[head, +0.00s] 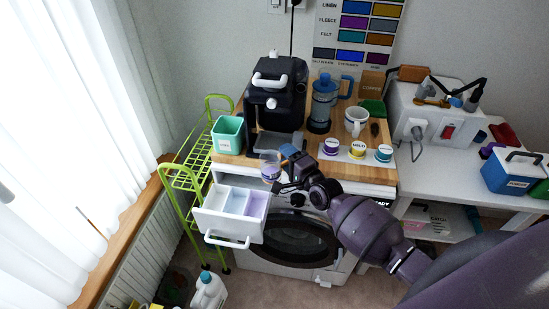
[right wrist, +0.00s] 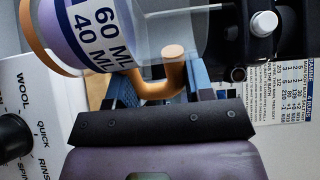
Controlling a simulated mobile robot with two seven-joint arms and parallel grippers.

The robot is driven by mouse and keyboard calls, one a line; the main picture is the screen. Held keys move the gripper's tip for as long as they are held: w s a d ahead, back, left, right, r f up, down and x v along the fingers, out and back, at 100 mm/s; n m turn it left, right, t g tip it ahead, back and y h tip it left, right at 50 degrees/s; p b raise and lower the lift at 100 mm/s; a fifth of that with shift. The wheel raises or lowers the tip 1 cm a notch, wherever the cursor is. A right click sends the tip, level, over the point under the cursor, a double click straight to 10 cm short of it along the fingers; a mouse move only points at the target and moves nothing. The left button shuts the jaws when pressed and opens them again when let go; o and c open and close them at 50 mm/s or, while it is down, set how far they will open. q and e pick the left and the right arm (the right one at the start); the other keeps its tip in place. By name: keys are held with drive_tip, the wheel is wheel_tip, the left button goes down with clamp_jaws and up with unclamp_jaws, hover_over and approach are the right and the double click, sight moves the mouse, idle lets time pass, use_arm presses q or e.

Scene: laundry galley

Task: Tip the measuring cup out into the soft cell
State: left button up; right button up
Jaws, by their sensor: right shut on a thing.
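The measuring cup (head: 270,166) is clear, with a blue-and-white scale band and lavender contents low inside. In the right wrist view the cup (right wrist: 98,30) shows "60 ML" and "40 ML" and a tan handle (right wrist: 172,70). My right gripper (head: 287,162) is shut on that handle. The cup is above the back right of the open white drawer (head: 228,228), apart from it. In the head view it looks roughly upright. The drawer has a whitish left cell, a pale blue middle cell and a lavender right cell (head: 257,205). No cell label is readable. My left gripper is not in view.
A green rack (head: 180,190) stands left of the drawer. On the wooden top are a mint container (head: 228,135), a black coffee machine (head: 275,100), a French press (head: 322,105), a mug (head: 356,121) and labelled tubs, including a yellow one (head: 357,150). A white bottle (head: 208,290) stands below.

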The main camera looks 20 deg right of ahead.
drive_tip(key=shift+w+d+f, duration=0.15)
drive_tip(key=shift+d+f, duration=0.1)
drive_tip(key=shift+d, duration=0.25)
drive_tip(key=shift+d, duration=0.1)
